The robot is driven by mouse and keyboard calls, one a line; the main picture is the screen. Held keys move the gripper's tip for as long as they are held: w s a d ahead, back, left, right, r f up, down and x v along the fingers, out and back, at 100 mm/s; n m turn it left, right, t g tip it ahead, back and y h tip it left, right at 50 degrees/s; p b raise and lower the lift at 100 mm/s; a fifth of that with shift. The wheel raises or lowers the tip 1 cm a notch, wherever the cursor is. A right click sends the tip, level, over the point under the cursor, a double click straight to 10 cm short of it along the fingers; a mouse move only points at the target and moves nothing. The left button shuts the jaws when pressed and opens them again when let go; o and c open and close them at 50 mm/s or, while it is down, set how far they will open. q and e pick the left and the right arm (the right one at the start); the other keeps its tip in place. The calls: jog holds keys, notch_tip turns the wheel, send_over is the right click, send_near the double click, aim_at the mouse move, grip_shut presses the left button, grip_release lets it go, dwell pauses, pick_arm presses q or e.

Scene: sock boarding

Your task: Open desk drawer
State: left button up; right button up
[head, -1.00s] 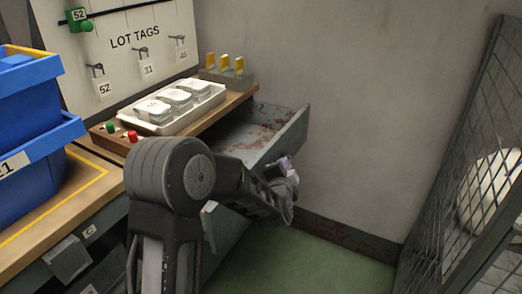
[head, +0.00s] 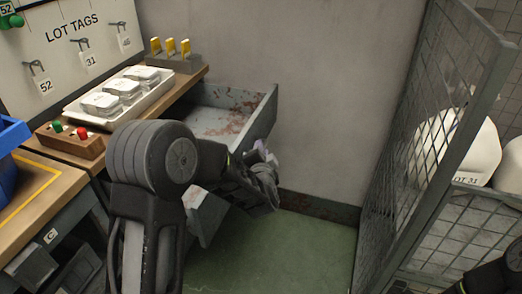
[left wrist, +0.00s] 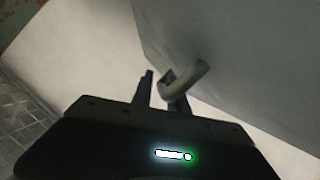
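The grey desk drawer (head: 230,97) is pulled out from under the wooden desk top in the head view, its rust-stained inside showing. My left gripper (head: 265,178) is at the outer face of the drawer front, partly hidden by its own arm. In the left wrist view, a curved pale handle (left wrist: 190,77) stands out from the drawer front (left wrist: 240,60). The two dark fingers of my left gripper (left wrist: 160,88) are apart, with the handle at the right finger and a gap beside the left one.
A white tray of clear boxes (head: 73,112), a button block (head: 75,146) and a yellow-tagged rack (head: 175,62) stand on the desk. A mesh partition (head: 415,150) stands at right, with white sacks (head: 450,140) behind it. Green floor (head: 300,245) between is clear.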

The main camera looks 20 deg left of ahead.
pick_arm(q)
jog(key=p+v, duration=0.1)
jog(key=v, duration=0.7)
dwell(0.5)
